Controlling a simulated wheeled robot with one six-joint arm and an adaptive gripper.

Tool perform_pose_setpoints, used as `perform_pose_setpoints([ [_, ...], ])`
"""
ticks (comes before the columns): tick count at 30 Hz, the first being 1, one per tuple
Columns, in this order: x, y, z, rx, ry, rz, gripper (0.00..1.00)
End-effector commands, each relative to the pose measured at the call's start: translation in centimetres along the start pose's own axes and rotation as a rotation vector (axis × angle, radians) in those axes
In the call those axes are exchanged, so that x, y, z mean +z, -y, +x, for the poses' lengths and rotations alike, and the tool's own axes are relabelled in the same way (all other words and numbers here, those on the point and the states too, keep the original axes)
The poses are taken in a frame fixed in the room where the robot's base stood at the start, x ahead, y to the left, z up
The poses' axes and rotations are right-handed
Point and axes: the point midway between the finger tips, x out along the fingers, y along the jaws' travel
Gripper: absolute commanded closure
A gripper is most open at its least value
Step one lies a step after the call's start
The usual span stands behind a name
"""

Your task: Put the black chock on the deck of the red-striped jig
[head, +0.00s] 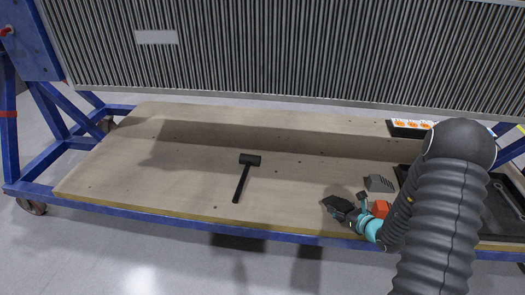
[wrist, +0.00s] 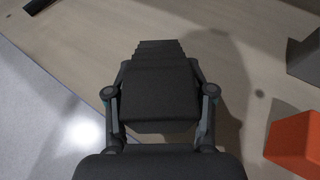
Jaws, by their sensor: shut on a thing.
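My gripper (head: 356,211) is shut on the black chock (wrist: 160,95), with one finger on each side of it in the wrist view. The chock's ribbed, stepped end points away from my gripper. In the head view the black chock (head: 337,203) shows at the gripper's tip, over the front right part of the wooden deck (head: 150,160). A shadow lies on the deck beside it; I cannot tell how high it is. The deck belongs to a blue-framed jig with a red stripe (head: 8,114) on its left post.
A black mallet (head: 243,175) lies mid-deck. A grey chock-like piece (head: 379,183) and an orange block (head: 381,208) sit right of my gripper. A dark tray (head: 500,222) and a box with orange marks (head: 408,128) are at the right. The deck's left half is clear.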

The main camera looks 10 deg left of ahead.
Motion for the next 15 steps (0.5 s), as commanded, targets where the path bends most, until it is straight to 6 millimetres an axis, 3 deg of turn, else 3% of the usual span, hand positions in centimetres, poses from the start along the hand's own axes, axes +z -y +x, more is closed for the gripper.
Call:
perform_pose_setpoints([
  [3,2.5,4.4,2.0,0.059,0.008,-0.04,0.94],
  [9,6.0,10.7,3.2,0.142,0.005,-0.071,0.94],
  [15,8.3,15.0,3.0,0.172,0.003,-0.079,0.94],
])
